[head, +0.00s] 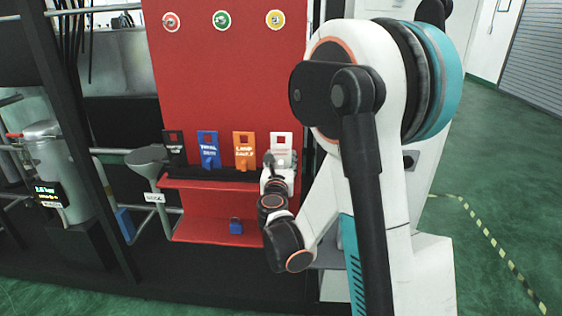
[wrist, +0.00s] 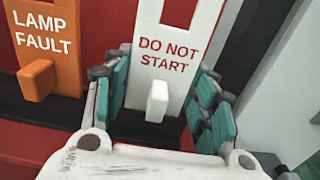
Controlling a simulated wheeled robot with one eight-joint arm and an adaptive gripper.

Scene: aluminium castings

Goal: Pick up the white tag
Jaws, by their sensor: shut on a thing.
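The white tag (head: 281,146) stands upright at the right end of the row on the red panel's ledge. In the wrist view the white tag (wrist: 172,58) reads "DO NOT START" and has a white knob low on its front. My gripper (head: 272,166) is in front of the tag and covers its lower part in the head view. In the wrist view my gripper (wrist: 163,72) has one teal finger on each side of the tag, shut on it. The tag's bottom edge is hard to make out.
An orange "LAMP FAULT" tag (wrist: 50,50) stands close on the left. Further left are a blue tag (head: 208,146) and a black tag (head: 173,146). A small blue object (head: 235,226) lies on the lower red shelf (head: 195,229).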

